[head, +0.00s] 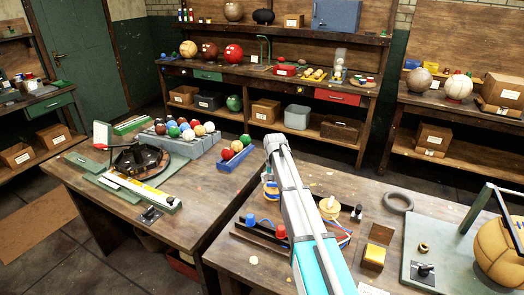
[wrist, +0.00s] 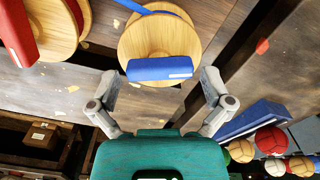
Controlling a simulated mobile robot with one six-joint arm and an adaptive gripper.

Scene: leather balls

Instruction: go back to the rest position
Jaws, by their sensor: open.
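My arm reaches up from the bottom of the head view over the right-hand bench (head: 225,245). My gripper's jaws cannot be made out there. In the wrist view my gripper (wrist: 160,92) is open, its two grey fingers wide apart with nothing held between them. A wooden spool (wrist: 140,38) with a blue block (wrist: 160,68) on it lies beyond the fingertips. Another spool (wrist: 58,50) with a red block (wrist: 18,30) is at the upper left of the wrist view.
A blue tray (head: 222,166) of coloured balls and a grey rack (head: 200,148) of balls stand on the left-hand bench (head: 185,225). A grey ring (head: 398,196), a yellow box (head: 376,245) and a tan ball (head: 497,255) lie right of my arm. Dark floor shows between benches.

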